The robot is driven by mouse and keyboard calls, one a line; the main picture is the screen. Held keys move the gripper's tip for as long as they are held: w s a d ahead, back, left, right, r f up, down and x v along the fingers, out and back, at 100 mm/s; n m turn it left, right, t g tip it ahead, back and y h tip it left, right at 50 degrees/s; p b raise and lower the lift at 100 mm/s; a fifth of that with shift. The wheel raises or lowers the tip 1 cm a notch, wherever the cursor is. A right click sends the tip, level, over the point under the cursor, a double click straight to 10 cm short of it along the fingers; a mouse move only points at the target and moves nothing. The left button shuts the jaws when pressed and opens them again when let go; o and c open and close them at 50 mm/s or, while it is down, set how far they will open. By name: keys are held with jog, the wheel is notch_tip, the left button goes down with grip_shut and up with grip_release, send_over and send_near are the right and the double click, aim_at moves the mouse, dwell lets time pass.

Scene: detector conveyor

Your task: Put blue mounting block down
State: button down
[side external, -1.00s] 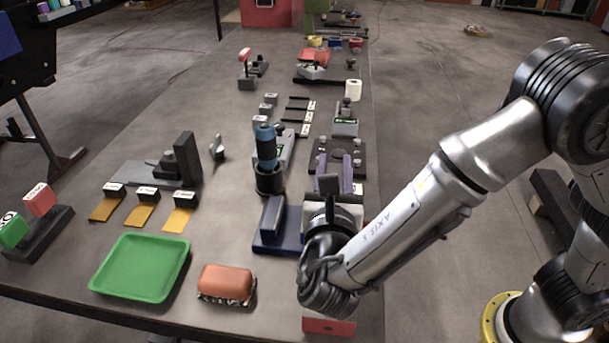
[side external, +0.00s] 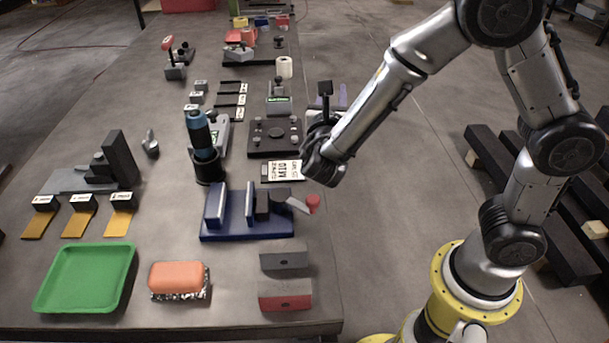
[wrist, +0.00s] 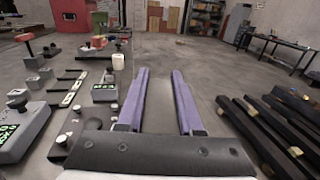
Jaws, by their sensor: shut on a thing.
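The blue mounting block (side external: 250,209) appears to be an upright blue piece on the blue base plate (side external: 222,232), which lies flat on the table in the side view. A second blue upright (side external: 214,204) stands at its left, and a black clamp with a red-tipped handle (side external: 312,203) at its right. I cannot tell whether the uprights and base are one part. My gripper (wrist: 159,71) is above and behind the base, near the table's right edge. Its two purple fingers point away, apart, with only grey floor visible between them. The blue parts are out of the wrist view.
A blue-black cylinder (side external: 204,150) stands near the base. Black-topped beams (side external: 485,160) lie on the floor at right.

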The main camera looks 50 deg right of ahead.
jog(key=w+d+f+n+t+y, duration=0.3)
jog(key=w+d+f+t, duration=0.15)
jog(key=d, duration=0.45)
jog(key=a+f+n+t+y, duration=0.1)
jog(key=a+y, duration=0.1)
jog(key=w+a+f+n+y, duration=0.1)
jog(key=a+f+n+y, duration=0.1)
jog(key=a+f+n+t+y, duration=0.1)
jog(key=a+f+y, duration=0.1)
jog(key=shift+w+f+n+t+y, duration=0.1)
jog(key=shift+w+n+t+y, duration=0.25)
jog(key=shift+n+y, duration=0.05)
notch_tip(320, 180, up, 18)
jog(key=w+a+n+t+y, duration=0.15)
jog(key=a+y, duration=0.25)
jog(key=a, duration=1)
jog(key=w+a+n+g+y, duration=0.1)
jog(key=w+a+n+y, duration=0.2)
jog(key=a, duration=1.1)
jog(key=s+a+n+g+y, duration=0.1)
jog(key=s+a+n+y, duration=0.2)
jog(key=a, duration=0.7)
jog(key=s+a+n+y, duration=0.1)
jog(key=s+a+y, duration=0.1)
jog(key=s+a, duration=0.65)
send_over(71, 290)
jog(key=shift+m, duration=0.25)
jog(key=shift+f, duration=9.15)
